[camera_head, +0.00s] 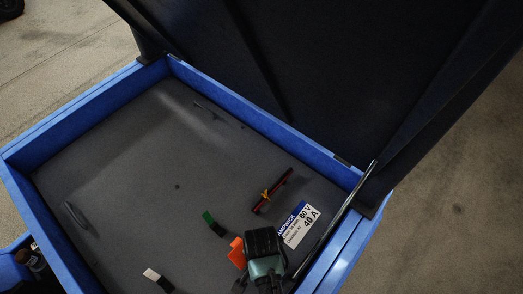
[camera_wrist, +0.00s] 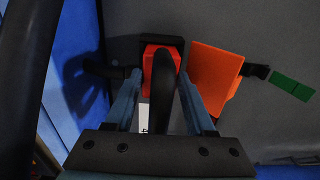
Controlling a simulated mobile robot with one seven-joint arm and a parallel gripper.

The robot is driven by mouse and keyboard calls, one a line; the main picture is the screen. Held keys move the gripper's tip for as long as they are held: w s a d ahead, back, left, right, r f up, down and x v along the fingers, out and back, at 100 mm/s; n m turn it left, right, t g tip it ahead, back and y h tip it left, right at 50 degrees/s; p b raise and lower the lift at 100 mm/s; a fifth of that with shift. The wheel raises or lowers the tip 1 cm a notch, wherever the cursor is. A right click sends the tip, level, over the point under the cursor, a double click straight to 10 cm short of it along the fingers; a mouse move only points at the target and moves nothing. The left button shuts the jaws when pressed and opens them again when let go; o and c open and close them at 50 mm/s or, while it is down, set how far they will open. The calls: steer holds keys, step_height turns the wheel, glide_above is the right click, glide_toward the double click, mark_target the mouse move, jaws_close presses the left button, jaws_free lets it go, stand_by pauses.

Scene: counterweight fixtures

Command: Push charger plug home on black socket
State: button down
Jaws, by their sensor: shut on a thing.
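In the wrist view, my gripper (camera_wrist: 160,78) has one finger on each side of a red plug (camera_wrist: 151,58) and is shut on it. A thick black cable rises from the plug toward the camera and hides part of it. A black socket (camera_wrist: 162,40) shows just beyond the plug's far edge. The plug is at the socket, but I cannot tell how deep it sits. In the head view, my gripper (camera_head: 264,248) is low in the blue-walled tray and hides the plug and socket.
An orange flag (camera_wrist: 213,72) stands close beside my right finger, with a green tag (camera_wrist: 291,86) beyond. In the head view, a red bar (camera_head: 280,184), a rating label (camera_head: 299,226) and a white tag (camera_head: 152,275) lie on the grey floor (camera_head: 120,160). A raised dark lid (camera_head: 330,70) stands behind.

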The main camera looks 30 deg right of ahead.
steer(key=shift+f+b, duration=0.65)
steer(key=shift+f, duration=0.45)
stand_by(0.5)
steer(key=shift+c, duration=0.8)
jaws_free()
steer(key=shift+r, duration=0.15)
step_height(320, 180, up, 13)
steer(key=shift+s+f+b, duration=0.1)
steer(key=shift+b, duration=0.4)
